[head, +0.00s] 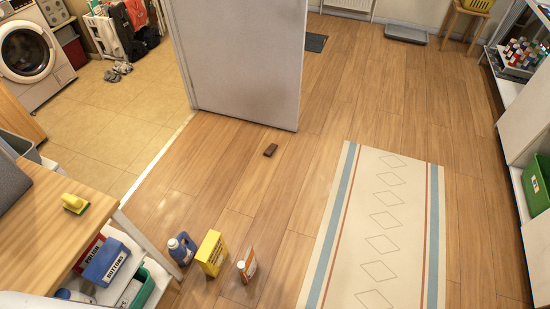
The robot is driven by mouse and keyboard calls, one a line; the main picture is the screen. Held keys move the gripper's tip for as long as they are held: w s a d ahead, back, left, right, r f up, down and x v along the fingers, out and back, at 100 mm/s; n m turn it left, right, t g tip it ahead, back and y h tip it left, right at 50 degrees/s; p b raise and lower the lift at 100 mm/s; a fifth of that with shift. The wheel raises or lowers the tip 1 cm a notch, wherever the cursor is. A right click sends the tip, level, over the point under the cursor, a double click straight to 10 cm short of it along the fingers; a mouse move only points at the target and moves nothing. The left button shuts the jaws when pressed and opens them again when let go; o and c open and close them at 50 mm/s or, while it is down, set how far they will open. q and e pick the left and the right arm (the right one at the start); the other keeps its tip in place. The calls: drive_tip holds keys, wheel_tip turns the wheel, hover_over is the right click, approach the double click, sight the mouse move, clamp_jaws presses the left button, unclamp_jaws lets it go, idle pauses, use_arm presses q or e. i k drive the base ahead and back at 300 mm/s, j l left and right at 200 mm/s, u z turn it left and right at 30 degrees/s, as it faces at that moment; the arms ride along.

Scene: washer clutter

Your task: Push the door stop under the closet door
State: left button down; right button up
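The door stop (270,150) is a small dark brown block lying on the wooden floor in the head view. It lies a little in front of the closet door's bottom edge, apart from it. The closet door (243,65) is a large pale grey panel, standing open across the upper middle of the view. Its lower free corner is just right of and above the block. Neither of my grippers shows in this view.
A blue bottle (182,249), a yellow box (211,252) and a white-orange bottle (247,266) stand on the floor in front. A patterned rug (385,235) lies to the right. A wooden table (50,235) is at left. Floor around the block is clear.

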sight(268, 152)
drive_tip(key=i+l, duration=0.15)
drive_tip(key=l, duration=0.2)
drive_tip(key=i+l+u, duration=0.15)
drive_tip(key=l, duration=0.2)
drive_tip(key=i+l, duration=0.1)
drive_tip(key=l, duration=0.25)
drive_tip(key=i+l+u, duration=0.15)
drive_tip(key=l, duration=0.2)
